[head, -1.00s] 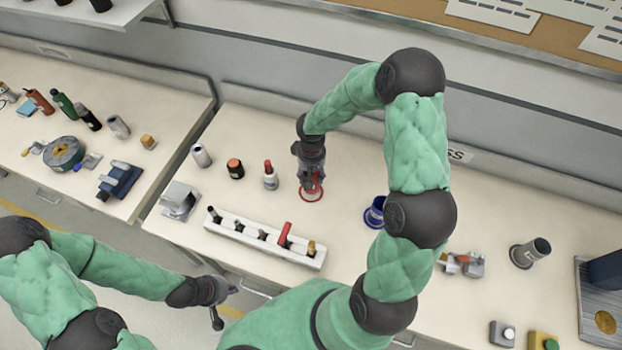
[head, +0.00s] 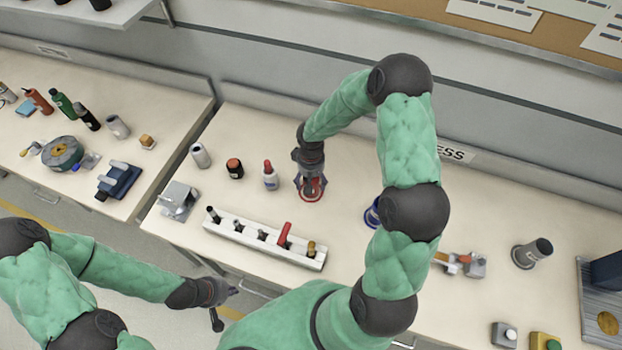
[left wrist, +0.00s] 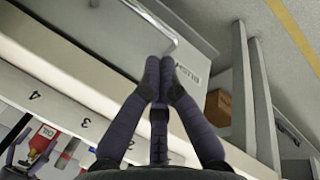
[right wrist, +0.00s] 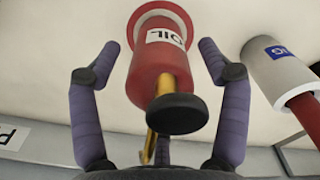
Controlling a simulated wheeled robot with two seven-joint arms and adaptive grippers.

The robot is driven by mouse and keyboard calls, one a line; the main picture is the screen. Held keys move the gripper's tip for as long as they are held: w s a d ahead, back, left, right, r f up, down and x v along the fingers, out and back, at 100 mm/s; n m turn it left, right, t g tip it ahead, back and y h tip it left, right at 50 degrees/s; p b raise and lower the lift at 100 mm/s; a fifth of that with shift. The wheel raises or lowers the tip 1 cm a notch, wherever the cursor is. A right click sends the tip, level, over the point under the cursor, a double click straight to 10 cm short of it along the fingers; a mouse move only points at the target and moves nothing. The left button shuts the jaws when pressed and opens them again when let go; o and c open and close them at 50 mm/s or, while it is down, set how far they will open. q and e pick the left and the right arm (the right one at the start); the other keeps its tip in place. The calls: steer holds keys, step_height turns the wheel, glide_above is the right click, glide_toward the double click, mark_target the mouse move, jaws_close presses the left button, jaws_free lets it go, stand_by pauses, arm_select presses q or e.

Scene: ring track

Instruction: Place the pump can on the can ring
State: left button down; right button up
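The pump can in the right wrist view is a red can (right wrist: 158,65) with a white OIL label, a brass stem and a black knob. Its base meets a red ring (right wrist: 165,9) on the table; how fully it is seated is hard to tell. In the head view the red ring (head: 311,199) lies under my right gripper (head: 311,190), which mostly hides the can. My right gripper (right wrist: 158,60) is open, with its fingers on both sides of the can and gaps showing. My left gripper (head: 228,300) is empty and shut in front of the table; its fingertips meet in the left wrist view (left wrist: 158,75).
A white bottle with a red top (head: 270,178) stands close left of the ring; it also shows in the right wrist view (right wrist: 290,75). A white slotted rack (head: 230,228) lies in front. A blue ring (head: 372,214) is to the right, partly behind my arm.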

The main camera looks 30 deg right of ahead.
steer(key=shift+r, duration=0.25)
step_height(320, 180, up, 12)
steer(key=shift+f+p, duration=0.1)
steer(key=shift+p, duration=0.95)
